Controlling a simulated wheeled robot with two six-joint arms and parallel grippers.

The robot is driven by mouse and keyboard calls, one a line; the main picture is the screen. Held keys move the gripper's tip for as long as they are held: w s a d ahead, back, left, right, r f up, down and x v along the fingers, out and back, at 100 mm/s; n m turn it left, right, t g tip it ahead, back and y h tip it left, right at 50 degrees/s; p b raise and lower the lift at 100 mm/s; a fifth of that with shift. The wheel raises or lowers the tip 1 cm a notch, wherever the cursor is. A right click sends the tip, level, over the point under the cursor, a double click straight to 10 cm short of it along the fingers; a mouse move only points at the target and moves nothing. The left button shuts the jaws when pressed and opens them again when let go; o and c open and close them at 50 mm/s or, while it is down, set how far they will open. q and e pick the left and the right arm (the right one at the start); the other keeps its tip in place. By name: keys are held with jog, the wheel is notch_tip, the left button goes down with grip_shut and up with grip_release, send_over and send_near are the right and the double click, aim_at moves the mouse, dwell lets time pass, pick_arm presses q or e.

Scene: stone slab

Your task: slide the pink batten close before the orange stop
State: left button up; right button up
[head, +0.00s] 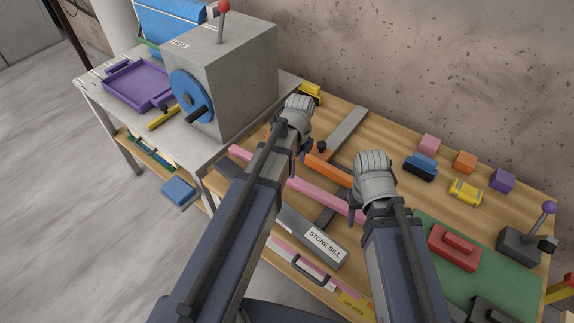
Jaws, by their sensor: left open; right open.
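The long pink batten (320,194) lies slanting across the wooden bench top, partly hidden under my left arm. The orange stop (328,170) is a shorter bar just beyond it, roughly parallel, with a narrow gap seeming to separate them. My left gripper (299,103) is open above the bench, beyond the batten and near the stop's left end. My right gripper (372,163) is open near the right ends of the stop and batten. Both sets of fingertips are largely hidden by the gripper bodies, and neither visibly holds anything.
A grey strip (348,128) crosses the bench beyond the stop. The stone sill block (310,240) lies at the near edge. Coloured blocks and a green mat (430,226) are to the right. A grey machine with a blue wheel (190,98) stands on the left table.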

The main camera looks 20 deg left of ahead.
aim_at(293, 181)
pick_arm(q)
jog(key=shift+w+a+m, duration=0.2)
jog(key=shift+a+m, duration=0.3)
jog(key=shift+a, duration=0.15)
pick_arm(e)
jog(key=shift+s+a, duration=0.1)
jog(key=shift+a, duration=0.05)
pick_arm(q)
jog(key=shift+f, duration=0.2)
pick_arm(e)
jog(key=shift+f, duration=0.15)
pick_arm(q)
notch_tip(293, 181, down, 8)
jog(key=b, duration=0.8)
jog(key=shift+r, duration=0.2)
pick_arm(e)
notch_tip(293, 181, down, 8)
jog(key=shift+r, duration=0.15)
pick_arm(q)
grip_shut()
